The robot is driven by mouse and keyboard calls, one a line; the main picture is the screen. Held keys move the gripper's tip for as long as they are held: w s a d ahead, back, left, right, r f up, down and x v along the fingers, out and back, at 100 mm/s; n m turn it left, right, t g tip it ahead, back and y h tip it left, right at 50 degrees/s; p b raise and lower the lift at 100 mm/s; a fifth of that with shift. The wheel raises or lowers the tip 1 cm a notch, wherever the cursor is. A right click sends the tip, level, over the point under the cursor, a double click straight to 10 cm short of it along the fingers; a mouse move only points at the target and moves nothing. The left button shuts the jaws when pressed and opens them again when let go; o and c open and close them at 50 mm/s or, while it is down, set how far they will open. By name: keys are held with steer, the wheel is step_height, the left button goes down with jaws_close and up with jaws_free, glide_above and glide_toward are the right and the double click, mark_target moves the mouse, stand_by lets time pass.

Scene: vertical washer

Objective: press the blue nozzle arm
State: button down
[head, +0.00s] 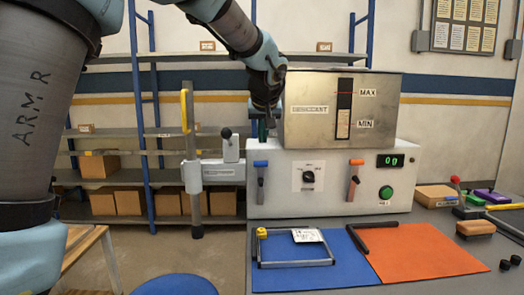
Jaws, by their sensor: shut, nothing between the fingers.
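A washer with a white front panel (323,203) stands on the bench. A lever with a blue top (261,164) hangs at the left of its front panel, pointing down. A similar lever with an orange top (356,162) hangs further right. My gripper (263,112) is at the left side of the metal tank, above the blue-topped lever and apart from it. The gripper is shut and empty; its fingertips are small and dark here. A dark green upright piece (262,130) shows just below it; I cannot tell whether they touch.
The metal tank (300,105) marked MAX and MIN sits on the panel housing. A grey post with a yellow handle (185,110) stands left. Blue (300,278) and orange (430,250) mats lie in front, with a metal frame (295,264) on the blue one. Tools lie right.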

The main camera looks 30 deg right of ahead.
mark_target(262, 157)
steer(key=p+x, duration=0.2)
steer(key=x, duration=0.7)
steer(key=shift+w+f+p, duration=0.2)
steer(key=shift+f+p, duration=0.15)
steer(key=shift+s+f+b, duration=0.1)
steer(key=shift+f+b, duration=0.1)
steer(key=shift+b, duration=0.55)
steer(key=shift+s+f+b, duration=0.1)
steer(key=shift+b, duration=0.4)
steer(key=shift+s+a+r+b, duration=0.1)
steer(key=shift+s+r+b, duration=0.1)
steer(key=shift+b, duration=0.1)
